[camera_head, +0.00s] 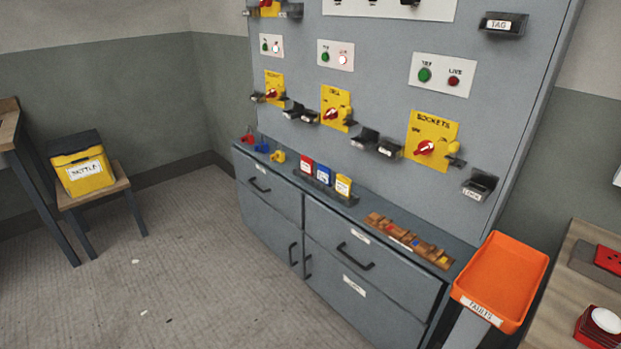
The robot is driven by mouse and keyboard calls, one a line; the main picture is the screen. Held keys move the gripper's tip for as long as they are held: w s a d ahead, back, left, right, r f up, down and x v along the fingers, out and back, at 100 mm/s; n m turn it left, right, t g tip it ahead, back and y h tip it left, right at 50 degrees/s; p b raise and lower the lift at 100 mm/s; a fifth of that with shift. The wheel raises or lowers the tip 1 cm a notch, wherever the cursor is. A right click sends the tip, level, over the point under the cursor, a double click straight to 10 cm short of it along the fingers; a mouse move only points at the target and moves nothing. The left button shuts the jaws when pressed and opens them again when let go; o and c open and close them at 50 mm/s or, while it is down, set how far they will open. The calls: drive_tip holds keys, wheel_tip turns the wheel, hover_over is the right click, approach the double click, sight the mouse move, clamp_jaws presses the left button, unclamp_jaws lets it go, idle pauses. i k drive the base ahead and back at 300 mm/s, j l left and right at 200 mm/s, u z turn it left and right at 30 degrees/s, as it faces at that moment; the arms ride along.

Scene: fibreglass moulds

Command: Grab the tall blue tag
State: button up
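A blue tag (322,173) with a white label stands upright in a dark rack (327,189) on the grey cabinet's top. A red tag (307,167) is on its left and a yellow tag (343,186) on its right. I cannot read the labels. The three look similar in height. My gripper is not in view.
Padlock-like red, blue and yellow pieces (262,146) lie left of the rack. A wooden strip with small parts (408,241) lies right of it. Yellow switch plates and dark brackets jut from the panel (385,90) behind. An orange tray (505,270) stands at right. The left floor is mostly clear.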

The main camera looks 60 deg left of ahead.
sight(324, 173)
drive_tip(key=u, duration=2.25)
drive_tip(key=i+j+u, duration=0.15)
drive_tip(key=i+u, duration=0.15)
drive_tip(key=i+j+u, duration=0.2)
drive_tip(key=i, duration=0.6)
drive_tip(key=i+z, duration=0.2)
drive_tip(key=z, duration=0.2)
drive_tip(key=i+j+z, duration=0.15)
drive_tip(key=z, duration=0.3)
drive_tip(key=i+j+z, duration=0.15)
drive_tip(key=z, duration=0.25)
drive_tip(key=i+j+z, duration=0.25)
drive_tip(key=z, duration=0.15)
